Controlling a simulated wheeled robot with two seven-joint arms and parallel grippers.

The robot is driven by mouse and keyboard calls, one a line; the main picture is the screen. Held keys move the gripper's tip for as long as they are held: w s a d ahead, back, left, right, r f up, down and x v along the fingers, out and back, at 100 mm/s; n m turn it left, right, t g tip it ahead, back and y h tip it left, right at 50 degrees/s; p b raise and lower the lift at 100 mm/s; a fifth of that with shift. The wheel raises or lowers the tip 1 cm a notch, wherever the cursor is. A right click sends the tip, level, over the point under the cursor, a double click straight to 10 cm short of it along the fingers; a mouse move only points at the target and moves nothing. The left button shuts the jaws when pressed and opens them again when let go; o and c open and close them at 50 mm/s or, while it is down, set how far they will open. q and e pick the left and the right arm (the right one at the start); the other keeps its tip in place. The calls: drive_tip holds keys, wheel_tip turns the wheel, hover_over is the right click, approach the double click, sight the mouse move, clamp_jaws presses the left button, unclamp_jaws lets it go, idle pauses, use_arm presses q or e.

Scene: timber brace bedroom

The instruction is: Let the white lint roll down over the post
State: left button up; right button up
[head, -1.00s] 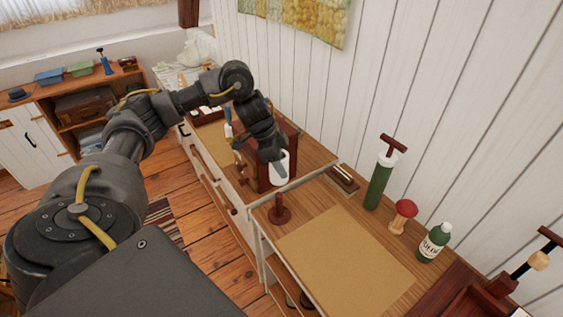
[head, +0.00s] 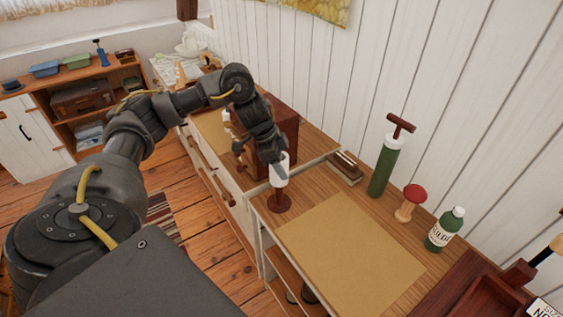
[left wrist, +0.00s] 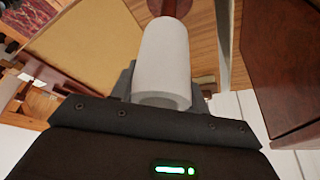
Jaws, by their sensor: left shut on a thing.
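The white lint roll (head: 281,168) is held upright in my left gripper (head: 278,164), its lower end close above the dark red base of the post (head: 278,203). In the left wrist view the roll (left wrist: 165,62) sits between the fingers of my left gripper (left wrist: 163,88), its near end showing a hollow bore. The post (left wrist: 178,8) shows at the roll's far end, in line with it. A short red stem shows between roll and base; how much of the post is inside the roll is hidden. My right gripper is not in view.
A tan mat (head: 350,255) lies in front of the post. A green pump (head: 385,165), a red mushroom-shaped thing (head: 410,203) and a green bottle (head: 445,230) stand along the wall side. A dark wooden box (head: 282,125) is close behind my left gripper.

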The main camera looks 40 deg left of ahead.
use_arm(q)
drive_tip(key=shift+f+b, duration=2)
drive_tip(key=shift+f, duration=2.55)
drive_tip(key=o, duration=1.1)
drive_tip(key=p+v, duration=0.1)
drive_tip(key=v, duration=0.9)
drive_tip(key=shift+a+r, duration=0.15)
drive_tip(key=shift+r, duration=0.15)
